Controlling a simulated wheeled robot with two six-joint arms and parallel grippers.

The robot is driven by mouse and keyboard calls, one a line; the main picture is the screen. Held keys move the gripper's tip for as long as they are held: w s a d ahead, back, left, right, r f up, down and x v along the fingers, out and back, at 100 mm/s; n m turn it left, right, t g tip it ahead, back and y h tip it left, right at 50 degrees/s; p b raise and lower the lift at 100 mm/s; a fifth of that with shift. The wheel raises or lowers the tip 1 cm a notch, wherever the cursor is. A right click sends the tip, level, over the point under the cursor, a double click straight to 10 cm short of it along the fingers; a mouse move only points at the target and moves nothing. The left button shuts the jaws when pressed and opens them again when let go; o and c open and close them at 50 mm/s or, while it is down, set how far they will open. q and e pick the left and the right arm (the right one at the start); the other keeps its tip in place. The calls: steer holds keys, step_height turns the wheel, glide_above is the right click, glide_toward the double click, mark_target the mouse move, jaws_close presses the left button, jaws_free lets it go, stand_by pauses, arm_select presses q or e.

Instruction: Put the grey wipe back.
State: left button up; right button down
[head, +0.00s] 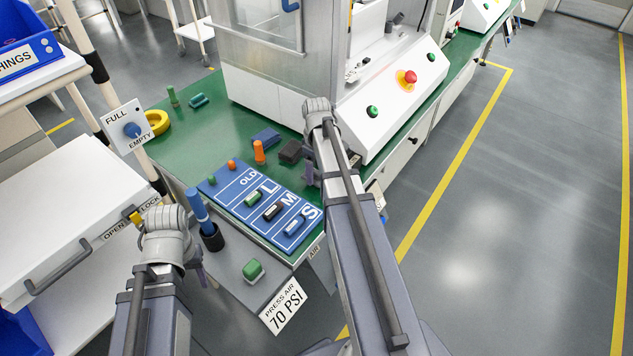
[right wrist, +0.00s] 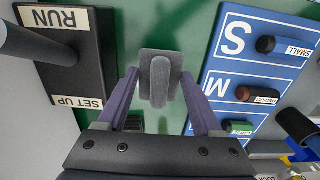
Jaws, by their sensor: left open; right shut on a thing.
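The grey wipe (right wrist: 160,85) shows in the right wrist view as a flat grey plate with a rounded grey handle. My right gripper (right wrist: 159,77) has its purple fingers closed on either side of the handle, over the green bench top. In the head view the right gripper (head: 310,172) hangs at the bench's front edge, and my arm hides the wipe there. I cannot tell whether the plate touches the bench. My left gripper (head: 203,277) is open at the lower left, mostly hidden behind its own wrist, away from the wipe.
A blue size board (head: 237,183) holds several coloured pieces left of the right gripper. A black block (head: 290,152) and an orange post (head: 259,151) stand close by. A black RUN/SET UP box (right wrist: 75,60) is beside the wipe. The white press (head: 400,100) stands behind.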

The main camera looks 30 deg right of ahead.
mark_target(317, 179)
arm_select(q)
steer(key=shift+f+b, duration=1.05)
steer(key=shift+f, duration=0.5)
arm_select(e)
steer(key=shift+f, duration=1.5)
steer(key=shift+f, duration=0.1)
steer(key=shift+c, duration=0.2)
jaws_free()
arm_select(q)
steer(key=shift+f, duration=0.1)
arm_select(e)
steer(key=shift+f, duration=0.15)
step_height(317, 179, up, 8)
steer(key=p, duration=0.7)
steer(key=shift+s+a+p, duration=0.1)
steer(key=shift+p, duration=0.2)
arm_select(q)
step_height(317, 179, up, 8)
